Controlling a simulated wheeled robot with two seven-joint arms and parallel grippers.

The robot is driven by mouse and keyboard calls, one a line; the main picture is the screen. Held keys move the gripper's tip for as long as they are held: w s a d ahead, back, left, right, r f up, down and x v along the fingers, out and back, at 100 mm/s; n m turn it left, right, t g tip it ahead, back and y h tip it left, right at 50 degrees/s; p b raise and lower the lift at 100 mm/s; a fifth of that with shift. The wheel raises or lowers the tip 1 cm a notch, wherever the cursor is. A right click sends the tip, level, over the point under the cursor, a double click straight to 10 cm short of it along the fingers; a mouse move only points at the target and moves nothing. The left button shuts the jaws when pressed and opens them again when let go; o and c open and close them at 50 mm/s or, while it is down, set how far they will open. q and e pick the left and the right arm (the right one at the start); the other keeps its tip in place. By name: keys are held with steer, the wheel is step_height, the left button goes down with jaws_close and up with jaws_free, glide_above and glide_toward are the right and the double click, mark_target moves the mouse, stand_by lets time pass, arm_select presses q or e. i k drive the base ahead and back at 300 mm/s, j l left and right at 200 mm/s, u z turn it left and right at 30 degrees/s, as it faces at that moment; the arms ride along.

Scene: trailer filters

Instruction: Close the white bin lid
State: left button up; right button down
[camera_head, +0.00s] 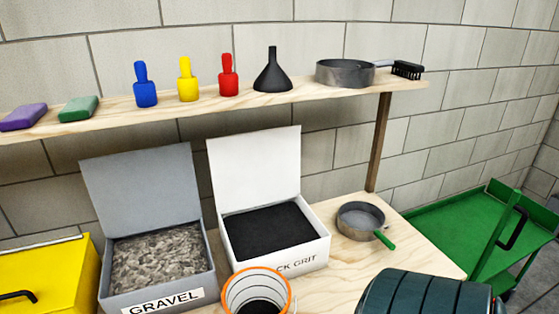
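The white bin (318,252) stands on the wooden bench and holds black grit (268,233). Its label is partly hidden and reads "CK GRIT". The white bin lid (255,166) is open and stands up at the back of the bin, leaning slightly backward. Neither of my grippers shows in the head view.
A grey gravel bin (207,285) with its lid up stands left of the white bin. An orange-rimmed container (289,292) stands in front, overlapping the bin's front. A pan with a green handle (361,220) lies to the right. A shelf (320,92) runs above.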

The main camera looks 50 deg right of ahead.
mark_target(250, 169)
steer(key=k+z, duration=0.15)
steer(key=z, duration=1.45)
